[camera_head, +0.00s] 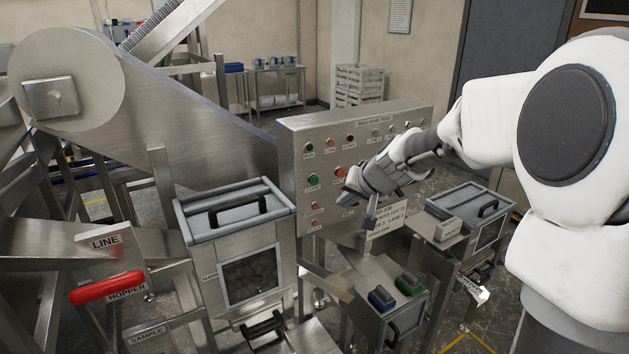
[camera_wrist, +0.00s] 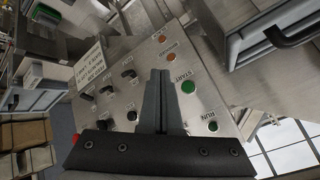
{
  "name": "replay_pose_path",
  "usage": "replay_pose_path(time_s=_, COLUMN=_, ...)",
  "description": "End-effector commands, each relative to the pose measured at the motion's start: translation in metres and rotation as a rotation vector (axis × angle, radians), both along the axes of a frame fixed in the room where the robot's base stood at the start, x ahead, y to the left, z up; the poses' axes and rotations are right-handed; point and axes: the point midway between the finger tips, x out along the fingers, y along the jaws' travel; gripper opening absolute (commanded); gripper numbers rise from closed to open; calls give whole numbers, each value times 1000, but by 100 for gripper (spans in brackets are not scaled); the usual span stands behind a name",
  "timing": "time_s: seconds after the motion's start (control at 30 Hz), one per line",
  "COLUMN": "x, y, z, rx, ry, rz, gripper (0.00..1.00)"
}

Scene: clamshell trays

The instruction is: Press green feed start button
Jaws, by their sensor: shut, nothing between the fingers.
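The green start button (camera_head: 313,181) is on the left part of the upright steel control panel (camera_head: 296,222), in the head view. My gripper (camera_head: 347,190) is in front of the panel, a little right of the button. In the wrist view the fingers of my gripper (camera_wrist: 160,74) are shut together and empty. There the green start button (camera_wrist: 188,87) lies just right of the fingertips, clear of them in the picture. I cannot tell how far the tips are from the panel face.
A dark green run lamp (camera_head: 309,147) is above the start button. A red-orange button (camera_head: 339,172) is close to my gripper. Several black switches (camera_wrist: 107,91) show in the wrist view. A lidded steel bin (camera_head: 235,210) stands left of the panel; another (camera_head: 470,205) is at right.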

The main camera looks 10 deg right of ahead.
Motion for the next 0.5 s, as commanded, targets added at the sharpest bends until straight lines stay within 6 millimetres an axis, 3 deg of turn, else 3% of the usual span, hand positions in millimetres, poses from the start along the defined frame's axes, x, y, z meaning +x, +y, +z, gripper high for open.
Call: replay_pose_path(time_s=0.5, x=49, y=21, z=5, rx=1, ry=2, rz=3, gripper=0)
